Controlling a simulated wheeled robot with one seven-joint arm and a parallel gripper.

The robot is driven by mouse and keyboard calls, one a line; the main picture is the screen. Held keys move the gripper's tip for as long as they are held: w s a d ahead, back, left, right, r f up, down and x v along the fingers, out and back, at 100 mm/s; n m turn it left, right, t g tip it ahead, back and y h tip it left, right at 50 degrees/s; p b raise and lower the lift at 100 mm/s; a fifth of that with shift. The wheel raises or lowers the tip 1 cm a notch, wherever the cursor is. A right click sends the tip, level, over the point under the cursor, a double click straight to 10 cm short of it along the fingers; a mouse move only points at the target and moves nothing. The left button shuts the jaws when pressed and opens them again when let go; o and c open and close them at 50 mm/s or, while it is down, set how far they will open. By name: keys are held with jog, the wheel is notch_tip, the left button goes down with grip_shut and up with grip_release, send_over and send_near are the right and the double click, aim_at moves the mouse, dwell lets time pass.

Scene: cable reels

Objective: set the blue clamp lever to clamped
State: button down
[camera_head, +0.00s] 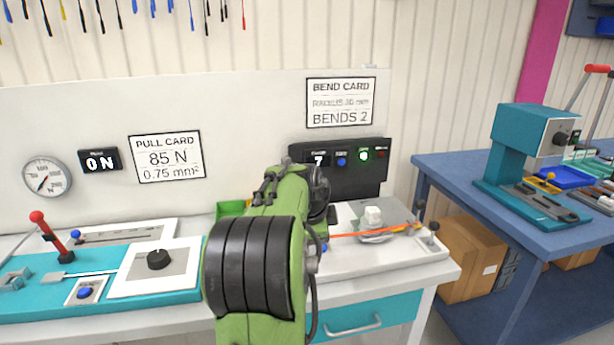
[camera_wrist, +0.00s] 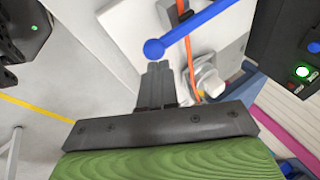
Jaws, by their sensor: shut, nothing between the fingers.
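The blue clamp lever (camera_wrist: 195,30) shows in the wrist view as a blue rod with a round knob at its lower-left end. It slants up to the right over the white bench fixture. My gripper (camera_wrist: 158,68) is shut and empty, with its fingertips just below the knob. I cannot tell whether they touch it. In the head view my green arm hides most of the lever and the fingers. A small blue patch beside the arm may be part of the lever.
An orange cable (camera_head: 375,233) runs across the white fixture (camera_head: 405,254) past a white block (camera_head: 373,216) to upright pegs at the right. A black panel (camera_head: 345,165) with a lit green button stands behind. A teal pull-test base (camera_head: 35,295) with a red-knobbed lever lies left.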

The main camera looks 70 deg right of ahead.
jog(key=shift+s+a+f+b, duration=0.1)
jog(key=shift+a+f+b, duration=0.1)
jog(key=shift+f+b, duration=0.3)
jog(key=shift+s+a+f+b, duration=0.1)
jog(key=shift+a+f+b, duration=0.05)
jog(key=shift+f, duration=0.55)
jog(key=shift+a+f, duration=0.1)
jog(key=shift+f, duration=0.05)
jog(key=s+a+r+p, duration=0.1)
jog(key=a+r+p, duration=0.3)
jog(key=a+r, duration=0.4)
notch_tip(320, 180, up, 2)
jog(key=shift+s+a+r+p, duration=0.1)
jog(key=shift+s+a+p, duration=0.2)
jog(key=shift+p, duration=0.1)
jog(key=shift+d, duration=0.1)
